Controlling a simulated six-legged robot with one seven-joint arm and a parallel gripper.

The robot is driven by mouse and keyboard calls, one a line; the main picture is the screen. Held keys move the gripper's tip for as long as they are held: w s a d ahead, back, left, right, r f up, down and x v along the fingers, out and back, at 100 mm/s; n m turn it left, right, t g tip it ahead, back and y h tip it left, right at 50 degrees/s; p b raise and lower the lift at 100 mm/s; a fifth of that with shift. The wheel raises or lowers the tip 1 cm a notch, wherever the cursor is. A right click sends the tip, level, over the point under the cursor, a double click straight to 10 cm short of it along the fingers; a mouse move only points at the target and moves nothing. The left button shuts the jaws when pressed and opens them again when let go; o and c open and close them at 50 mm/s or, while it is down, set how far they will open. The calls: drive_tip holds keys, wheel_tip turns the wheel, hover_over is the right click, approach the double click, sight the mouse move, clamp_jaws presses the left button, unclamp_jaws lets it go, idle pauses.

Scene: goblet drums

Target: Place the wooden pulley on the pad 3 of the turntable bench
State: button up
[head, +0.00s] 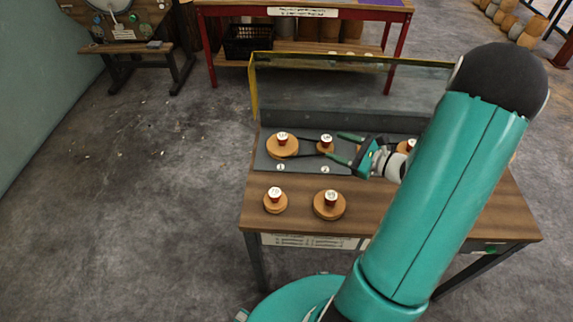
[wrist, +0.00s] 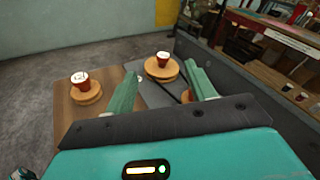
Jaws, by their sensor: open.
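Several round wooden pulleys with red-and-white numbered knobs show on the turntable bench (head: 262,205). One pulley (head: 283,148) sits at the left of the grey plate, above a label that looks like 1. A smaller pulley (head: 319,148) sits right of it. Two more, the front left pulley (head: 275,204) and the front right pulley (head: 330,208), stand on bare wood. Another pulley (head: 402,147) is partly hidden by my arm, which also hides pad 3. My gripper (head: 333,146) is open and empty, its fingers beside the smaller pulley. The wrist view shows two pulleys (wrist: 163,68) (wrist: 86,92) beyond my gripper (wrist: 165,82).
A clear upright panel with a yellow edge (head: 254,85) stands along the bench's back. Dark belt lines run between the plate's pulleys. A red-legged table (head: 208,50) with a black crate (head: 248,42) stands behind.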

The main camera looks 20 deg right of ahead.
drive_tip(key=s+a+r+n+g, duration=0.3)
drive_tip(key=a+r+n+g, duration=0.3)
drive_tip(key=a, duration=0.4)
drive_tip(key=s+a+r+n+g, duration=0.3)
drive_tip(key=a+n+g, duration=0.2)
drive_tip(key=a+n, duration=0.45)
drive_tip(key=s+a+r+n+t+h, duration=0.2)
drive_tip(key=s+a+r+n+h, duration=0.2)
drive_tip(key=s+r+n+h, duration=0.3)
wheel_tip(320, 180, up, 3)
drive_tip(key=n, duration=0.4)
drive_tip(key=shift+s+h, duration=0.35)
drive_tip(key=shift+h, duration=0.05)
drive_tip(key=c, duration=0.4)
